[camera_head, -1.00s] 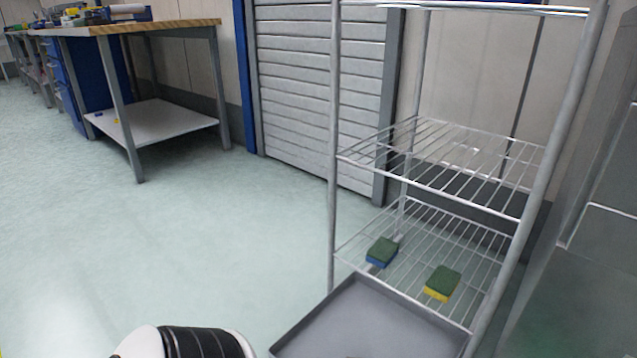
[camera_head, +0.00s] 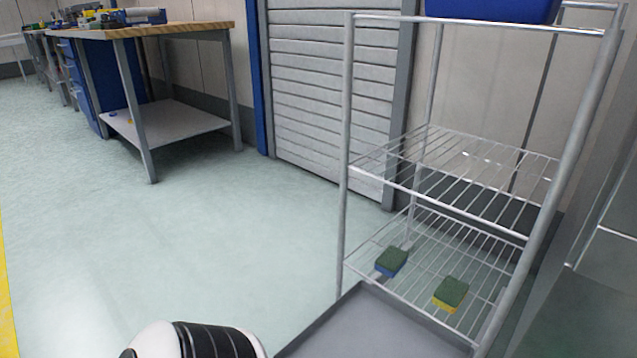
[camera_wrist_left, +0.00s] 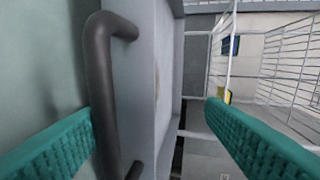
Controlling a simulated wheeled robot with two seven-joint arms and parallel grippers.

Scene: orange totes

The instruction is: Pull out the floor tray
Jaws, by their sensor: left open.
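The grey floor tray (camera_head: 378,330) lies low at the front of the wire rack, cut off by the bottom edge of the head view. In the left wrist view, the tray's light grey wall (camera_wrist_left: 168,60) carries a dark bar handle (camera_wrist_left: 103,75). My left gripper (camera_wrist_left: 150,105) is open. Its two teal fingers appear on either side of the handle, with the left fingertip close beside the bar; whether they touch cannot be told. In the head view only my left arm shows at the bottom, and its gripper is out of frame. My right gripper is not in view.
The wire rack (camera_head: 345,160) holds a blue-green sponge (camera_head: 391,262) and a yellow-green sponge (camera_head: 451,295) on its lower shelf. A blue tote (camera_head: 490,10) sits on top. A workbench (camera_head: 145,32) stands at the back left. The floor on the left is clear.

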